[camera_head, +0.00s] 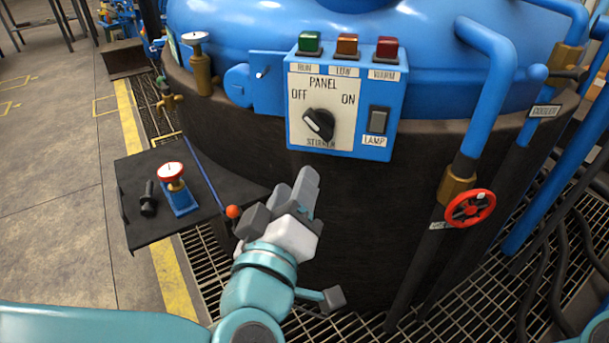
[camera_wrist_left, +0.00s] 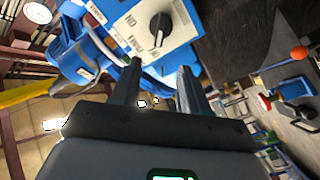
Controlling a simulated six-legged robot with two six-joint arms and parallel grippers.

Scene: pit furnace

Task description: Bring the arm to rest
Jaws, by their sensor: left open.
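My left gripper (camera_head: 297,192) is open and empty, held in the air in front of the dark vessel wall, below the blue control panel (camera_head: 300,140). In the left wrist view its two fingers (camera_wrist_left: 160,70) stand apart with nothing between them. The panel's black knob (camera_head: 319,124) sits beyond and above the fingers; it also shows in the left wrist view (camera_wrist_left: 160,28). My left arm comes in from the lower left. My right gripper is not in view.
An orange-red ball (camera_head: 233,212) is close beside the gripper. Blue pipes and a red valve wheel (camera_head: 470,208) stand right. Open floor lies far left.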

